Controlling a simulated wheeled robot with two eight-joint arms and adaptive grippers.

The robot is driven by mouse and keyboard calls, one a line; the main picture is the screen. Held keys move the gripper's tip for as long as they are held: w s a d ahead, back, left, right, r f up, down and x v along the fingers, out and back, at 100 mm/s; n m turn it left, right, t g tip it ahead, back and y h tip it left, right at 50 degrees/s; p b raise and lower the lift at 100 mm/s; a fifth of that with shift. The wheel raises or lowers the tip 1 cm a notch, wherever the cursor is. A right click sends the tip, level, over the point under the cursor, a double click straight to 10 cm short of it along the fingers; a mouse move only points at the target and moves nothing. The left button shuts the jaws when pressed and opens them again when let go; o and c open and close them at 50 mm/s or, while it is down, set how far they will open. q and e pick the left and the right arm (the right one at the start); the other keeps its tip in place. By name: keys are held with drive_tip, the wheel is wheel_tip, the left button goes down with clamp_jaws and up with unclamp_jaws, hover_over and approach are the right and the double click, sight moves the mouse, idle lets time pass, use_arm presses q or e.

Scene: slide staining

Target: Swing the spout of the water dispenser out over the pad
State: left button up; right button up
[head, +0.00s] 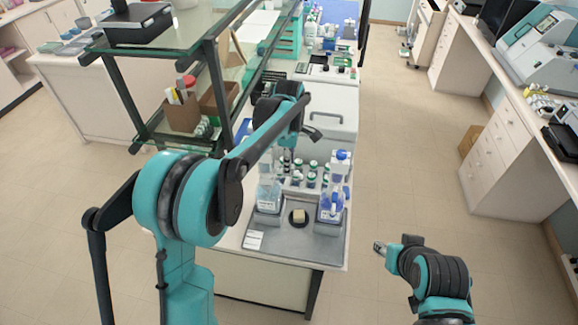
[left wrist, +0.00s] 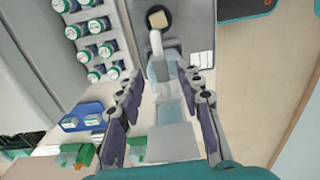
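The water dispenser (head: 269,191) is a clear, bluish bottle at the left of a grey tray. In the left wrist view, its body (left wrist: 169,108) lies between my fingers, with gaps at both sides. Its pale spout (left wrist: 155,43) points toward a black disc bearing a small beige pad (left wrist: 158,19). The spout's end shows close to the disc's edge. The beige pad also shows in the head view (head: 299,216). My left gripper (head: 298,138) is above and behind the dispenser, open and empty (left wrist: 160,92). My right gripper (head: 379,247) is over the floor, right of the bench; its fingers are too small to judge.
A blue-capped bottle (head: 333,201) stands at the tray's right. Several small capped bottles (left wrist: 98,50) stand in rows behind. A glass shelf (head: 165,40) with dark posts rises at the left. A label card (head: 254,239) lies at the tray's front left.

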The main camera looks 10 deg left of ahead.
use_arm(q)
wheel_tip(320, 180, up, 10)
idle(0.3)
drive_tip(key=shift+r, duration=0.1)
